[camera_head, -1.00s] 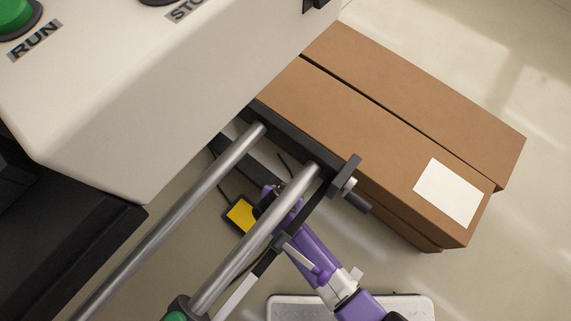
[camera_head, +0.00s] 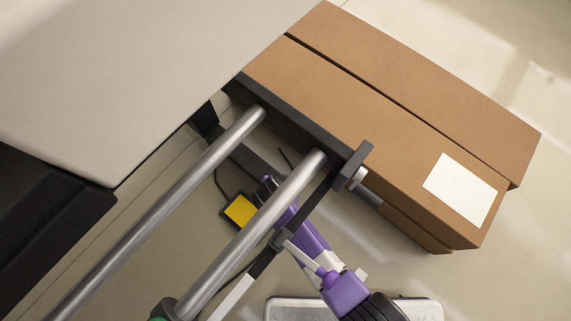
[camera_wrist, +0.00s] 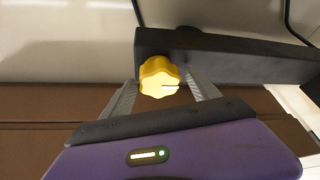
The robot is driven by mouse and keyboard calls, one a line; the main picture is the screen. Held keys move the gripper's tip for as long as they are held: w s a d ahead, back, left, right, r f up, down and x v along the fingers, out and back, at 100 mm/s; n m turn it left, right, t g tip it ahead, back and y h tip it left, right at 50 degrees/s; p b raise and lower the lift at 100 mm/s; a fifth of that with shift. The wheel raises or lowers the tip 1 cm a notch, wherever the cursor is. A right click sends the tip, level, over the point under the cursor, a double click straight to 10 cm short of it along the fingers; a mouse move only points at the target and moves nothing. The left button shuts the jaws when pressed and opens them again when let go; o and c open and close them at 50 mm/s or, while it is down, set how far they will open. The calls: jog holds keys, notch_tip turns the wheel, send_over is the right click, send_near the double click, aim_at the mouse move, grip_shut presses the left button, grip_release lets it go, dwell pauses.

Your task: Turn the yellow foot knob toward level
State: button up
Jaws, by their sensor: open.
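My gripper (camera_wrist: 162,92) is open, with one grey finger on each side of the knob. The left finger is close to the knob's edge; I cannot tell whether either finger touches it. The knob cannot be made out in the head view.
A cardboard box (camera_head: 350,95) with a white label stands at right. A yellow-topped pedal (camera_head: 240,209) lies on the floor left of my arm. A pale machine housing (camera_head: 130,70) fills the upper left.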

jog(key=c, duration=1.4)
jog(key=shift+o, duration=0.2)
jog(key=shift+r+n+p, duration=0.1)
jog(key=shift+n+p, duration=0.2)
jog(key=n+y+p, duration=0.1)
jog(key=n+p, duration=0.1)
jog(key=n, duration=0.1)
jog(key=shift+r+p, duration=0.1)
jog(key=shift+p, duration=0.2)
jog(key=n+y+p, duration=0.1)
jog(key=n, duration=0.2)
jog(key=n+y+p, duration=0.1)
jog(key=n, duration=0.1)
jog(key=shift+w+n+y, duration=0.1)
jog(key=shift+n+y, duration=0.2)
jog(key=shift+n, duration=0.1)
jog(key=n, duration=0.1)
jog(key=n+g+y, duration=0.1)
jog(key=n, duration=0.3)
jog(key=shift+a+f+g+y, duration=0.1)
jog(key=shift+f+g+y, duration=0.15)
jog(key=shift+g+y, duration=0.05)
jog(key=shift+n+g+y+b, duration=0.15)
jog(key=shift+n+g+b, duration=0.4)
jog(key=shift+n, duration=0.8)
jog(key=shift+n+g+y+b, duration=0.15)
jog(key=shift+n+g+b, duration=0.35)
jog(key=shift+n, duration=0.85)
